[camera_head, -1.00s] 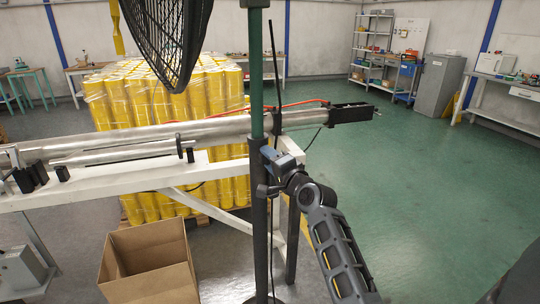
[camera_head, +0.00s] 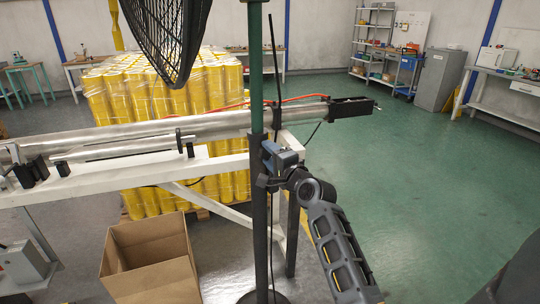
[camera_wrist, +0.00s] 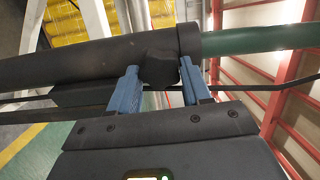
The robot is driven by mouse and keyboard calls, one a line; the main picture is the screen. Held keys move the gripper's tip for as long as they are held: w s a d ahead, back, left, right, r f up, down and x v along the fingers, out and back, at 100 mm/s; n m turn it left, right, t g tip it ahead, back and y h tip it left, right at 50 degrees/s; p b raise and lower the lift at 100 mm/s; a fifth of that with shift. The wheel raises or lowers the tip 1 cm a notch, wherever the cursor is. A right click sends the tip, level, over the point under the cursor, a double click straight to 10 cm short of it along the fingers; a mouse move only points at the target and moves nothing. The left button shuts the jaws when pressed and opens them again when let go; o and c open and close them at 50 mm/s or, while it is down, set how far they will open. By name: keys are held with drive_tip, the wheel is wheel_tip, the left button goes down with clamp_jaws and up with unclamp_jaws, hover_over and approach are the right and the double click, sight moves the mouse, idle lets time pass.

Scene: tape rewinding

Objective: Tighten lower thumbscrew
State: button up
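The lower thumbscrew is a dark, stubby knob (camera_wrist: 160,68) on the side of the black lower pole tube, near the collar (camera_wrist: 189,42) where the green upper tube enters. My gripper (camera_wrist: 160,66) has its blue fingers on either side of the knob, with the fingertips close to the tube. Contact on both sides of the knob cannot be made out. In the head view my gripper (camera_head: 266,165) is at the black lower pole (camera_head: 260,225), just below the green tube (camera_head: 257,75). The thumbscrew itself is hidden there.
A long metal tube (camera_head: 220,124) on a white frame (camera_head: 115,178) passes beside the pole. A black fan cage (camera_head: 153,35) hangs above left. An open cardboard box (camera_head: 150,285) stands at lower left, with wrapped yellow rolls (camera_head: 165,105) behind. The green floor at right is clear.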

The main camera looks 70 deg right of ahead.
drive_tip(key=o, duration=0.4)
drive_tip(key=shift+b+v, duration=0.7)
drive_tip(key=shift+v, duration=3.2)
